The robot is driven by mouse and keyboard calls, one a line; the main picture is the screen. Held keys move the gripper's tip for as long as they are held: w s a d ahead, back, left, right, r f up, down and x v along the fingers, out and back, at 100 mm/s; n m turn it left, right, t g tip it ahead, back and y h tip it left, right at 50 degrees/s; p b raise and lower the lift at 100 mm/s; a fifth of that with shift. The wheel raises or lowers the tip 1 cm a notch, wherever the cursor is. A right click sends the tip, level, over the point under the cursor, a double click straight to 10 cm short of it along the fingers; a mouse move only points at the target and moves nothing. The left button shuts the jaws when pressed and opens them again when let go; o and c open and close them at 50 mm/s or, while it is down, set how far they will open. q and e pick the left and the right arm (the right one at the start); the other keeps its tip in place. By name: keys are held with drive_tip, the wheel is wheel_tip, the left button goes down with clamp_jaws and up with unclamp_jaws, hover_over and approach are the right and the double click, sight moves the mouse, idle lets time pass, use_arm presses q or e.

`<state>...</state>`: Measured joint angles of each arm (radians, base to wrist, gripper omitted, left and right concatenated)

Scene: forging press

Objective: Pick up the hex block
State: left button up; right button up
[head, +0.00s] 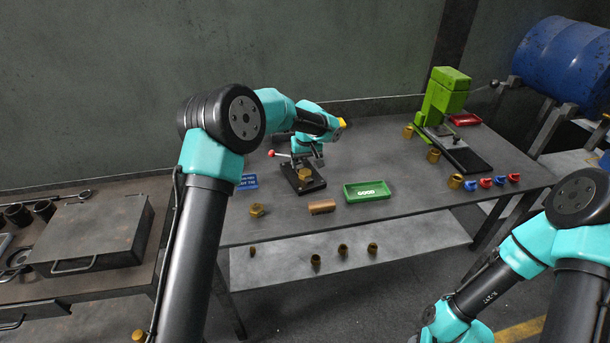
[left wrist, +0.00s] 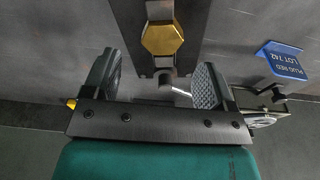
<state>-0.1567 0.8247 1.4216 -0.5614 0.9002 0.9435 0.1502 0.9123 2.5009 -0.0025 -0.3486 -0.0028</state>
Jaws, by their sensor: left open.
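A brass hex block (head: 304,174) sits on the dark base plate (head: 313,187) of a small fixture on the table. In the left wrist view the block's hexagonal top (left wrist: 162,39) shows ahead of the fingers, apart from them. My left gripper (head: 313,160) is close above and behind the block in the head view. In the left wrist view my left gripper (left wrist: 157,78) is open, with nothing between its fingers. My right arm is at the lower right of the head view, and its fingers do not show.
A red-knobbed lever (head: 272,153) and a blue sign (head: 248,182) stand beside the fixture. Another brass hex piece (head: 257,210), a brass cylinder (head: 322,206) and a green tray (head: 367,191) are along the front. A green press (head: 443,100) stands at the back right.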

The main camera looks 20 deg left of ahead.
sight(305, 172)
use_arm(q)
drive_tip(key=shift+w+a+f, duration=0.1)
drive_tip(key=shift+w+f, duration=0.05)
drive_tip(key=shift+f, duration=1.15)
drive_tip(key=shift+w+a+f, duration=0.1)
drive_tip(key=shift+f, duration=1.2)
drive_tip(key=shift+r, duration=0.1)
drive_tip(key=c, duration=1.1)
drive_tip(key=shift+c, duration=0.2)
drive_tip(key=shift+r, duration=1.75)
drive_tip(key=s+d, duration=0.2)
drive_tip(key=s, duration=0.5)
drive_tip(key=s+d+r, duration=0.1)
drive_tip(key=s+d, duration=0.1)
drive_tip(key=s, duration=0.6)
drive_tip(key=shift+s+d+r, duration=0.2)
drive_tip(key=shift+r, duration=0.05)
